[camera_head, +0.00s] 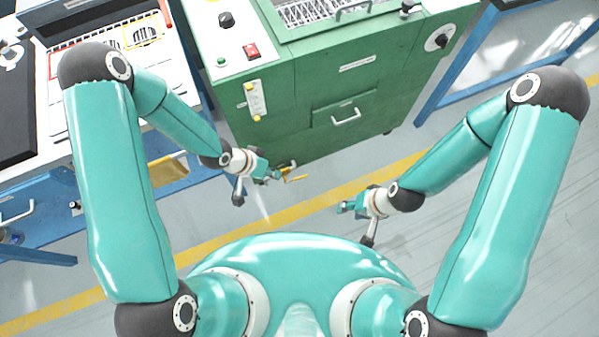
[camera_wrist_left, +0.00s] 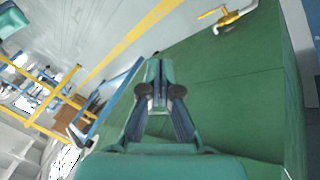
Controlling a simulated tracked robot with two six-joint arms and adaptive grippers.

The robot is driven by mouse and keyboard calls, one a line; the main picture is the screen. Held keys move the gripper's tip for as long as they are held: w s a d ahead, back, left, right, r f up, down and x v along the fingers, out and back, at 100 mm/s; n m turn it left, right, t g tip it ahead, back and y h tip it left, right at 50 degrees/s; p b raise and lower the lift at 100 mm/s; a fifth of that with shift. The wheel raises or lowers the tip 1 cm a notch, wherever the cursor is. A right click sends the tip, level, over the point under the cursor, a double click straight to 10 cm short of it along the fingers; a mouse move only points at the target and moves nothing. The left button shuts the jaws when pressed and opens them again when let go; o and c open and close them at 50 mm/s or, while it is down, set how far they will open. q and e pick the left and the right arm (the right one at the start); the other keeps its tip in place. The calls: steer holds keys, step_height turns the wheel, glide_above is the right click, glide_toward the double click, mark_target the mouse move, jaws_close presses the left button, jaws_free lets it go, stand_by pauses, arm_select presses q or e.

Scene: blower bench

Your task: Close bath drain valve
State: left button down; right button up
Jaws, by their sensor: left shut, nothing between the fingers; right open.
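The drain valve, with a yellow lever (camera_head: 295,179), is low on the front of the green bath cabinet (camera_head: 300,140). In the left wrist view the yellow lever (camera_wrist_left: 211,13) and its pale pipe stub stand out from the green panel near the top edge. My left gripper (camera_head: 274,176) is shut and empty, just left of the lever in the head view; I cannot tell whether they touch there. In the left wrist view my gripper's fingers (camera_wrist_left: 160,92) are together, clearly below and left of the valve. My right gripper (camera_head: 346,208) is open and empty, below and right of the valve.
A blue bench (camera_head: 100,215) with trays stands left of the cabinet. A drawer handle (camera_head: 346,117) projects from the cabinet front. A blue frame (camera_head: 470,85) stands at right. A yellow floor line (camera_head: 225,235) crosses open floor before the cabinet.

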arm_select(q)
steer(key=w+f+m+t+b, duration=0.1)
steer(key=w+f+m+b, duration=0.4)
steer(key=f, duration=0.3)
steer(key=w+f+m+b, duration=0.2)
steer(key=w+f+b, duration=0.3)
steer(key=f+b, duration=0.25)
steer(key=m+b, duration=0.2)
steer(key=b, duration=1.2)
glide_above(302, 177)
step_height(302, 177, down, 20)
steer(key=shift+w+f, duration=0.1)
steer(key=shift+a+f+b, duration=0.25)
steer(key=shift+f+b, duration=0.05)
steer(key=shift+f, duration=0.25)
steer(key=shift+a+f+b, duration=0.2)
steer(key=shift+f+b, duration=0.1)
steer(key=shift+f, duration=0.25)
steer(key=shift+s+a+f, duration=0.15)
steer(key=shift+s+f, duration=0.05)
steer(key=shift+f, duration=0.3)
steer(key=shift+a, duration=0.1)
